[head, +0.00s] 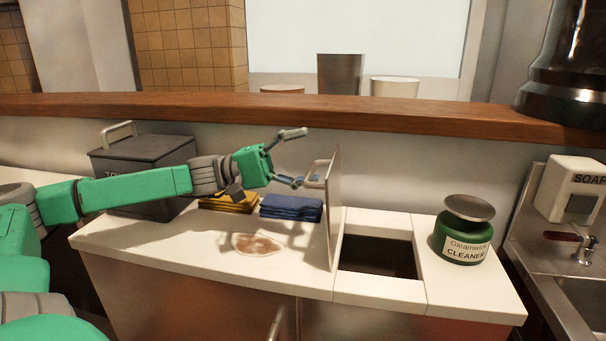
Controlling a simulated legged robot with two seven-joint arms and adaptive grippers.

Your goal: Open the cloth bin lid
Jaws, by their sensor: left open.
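The cloth bin lid (335,205) stands upright on the left edge of the bin's dark rectangular opening (380,258) in the white counter. Its handle (316,174) sticks out from the lid's left face. My left gripper (300,159) is open beside the handle, with one finger above and one near the handle's lower part. I cannot tell whether that lower finger touches the handle. The gripper holds nothing that I can see. My right gripper is not in view.
A dark lidded towel box (142,160) stands behind my left arm. Folded yellow cloths (230,203) and blue cloths (291,207) lie near a brown stain (257,244). A green cleaner jar (463,236) stands right of the opening. A wooden ledge (300,109) runs behind.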

